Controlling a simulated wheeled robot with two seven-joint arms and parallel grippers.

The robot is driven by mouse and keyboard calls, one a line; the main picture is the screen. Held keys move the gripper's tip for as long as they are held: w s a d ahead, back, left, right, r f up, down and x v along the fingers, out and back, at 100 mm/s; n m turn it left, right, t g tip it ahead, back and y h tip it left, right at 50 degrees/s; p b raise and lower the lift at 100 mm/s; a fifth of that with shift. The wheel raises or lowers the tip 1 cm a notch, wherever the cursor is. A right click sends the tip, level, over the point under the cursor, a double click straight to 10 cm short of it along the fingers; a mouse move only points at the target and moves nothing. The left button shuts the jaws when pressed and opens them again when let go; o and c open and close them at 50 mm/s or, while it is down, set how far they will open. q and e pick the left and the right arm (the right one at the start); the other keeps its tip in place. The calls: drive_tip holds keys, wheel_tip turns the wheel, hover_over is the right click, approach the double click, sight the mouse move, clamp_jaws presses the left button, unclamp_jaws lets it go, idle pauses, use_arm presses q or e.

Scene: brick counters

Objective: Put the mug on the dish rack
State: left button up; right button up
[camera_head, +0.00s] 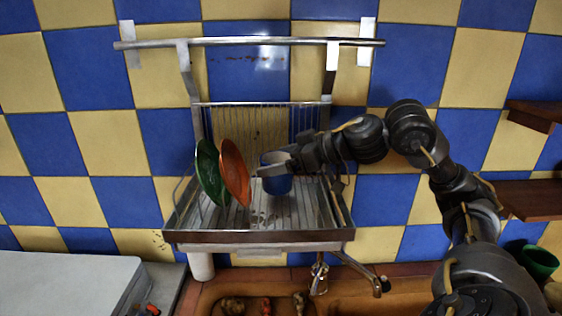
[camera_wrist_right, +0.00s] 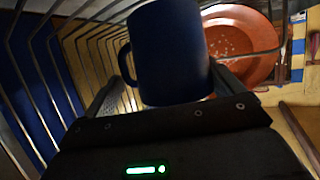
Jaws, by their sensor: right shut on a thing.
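The blue mug (camera_head: 277,184) is over the right half of the dish rack (camera_head: 258,237), close above its wire floor; I cannot tell whether it touches. My right gripper (camera_head: 268,170) is shut on the mug. In the right wrist view the mug (camera_wrist_right: 168,55) sits between the fingers of my right gripper (camera_wrist_right: 160,88), with its handle to the left. The dish rack hangs from a metal rail on the tiled wall. A green plate (camera_head: 209,172) and an orange plate (camera_head: 234,172) stand tilted in its left half. My left gripper is not in view.
The orange plate (camera_wrist_right: 240,45) shows just behind the mug in the right wrist view. Wire rack bars (camera_wrist_right: 40,60) run along the left there. Wooden shelves (camera_head: 530,199) and a green cup (camera_head: 538,262) are at the right. A faucet (camera_head: 319,276) is below the rack.

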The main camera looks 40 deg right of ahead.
drive_tip(key=shift+s+f, duration=0.1)
drive_tip(key=o, duration=0.8)
drive_tip(key=shift+c, duration=0.2)
drive_tip(key=shift+r, duration=0.2)
drive_tip(key=s+d+b, duration=0.1)
drive_tip(key=s+b, duration=0.2)
drive_tip(key=shift+d+r, duration=0.2)
drive_tip(key=shift+d, duration=0.15)
drive_tip(key=b+v, duration=0.5)
drive_tip(key=v, duration=0.3)
drive_tip(key=shift+s+r, duration=0.15)
drive_tip(key=shift+r, duration=0.35)
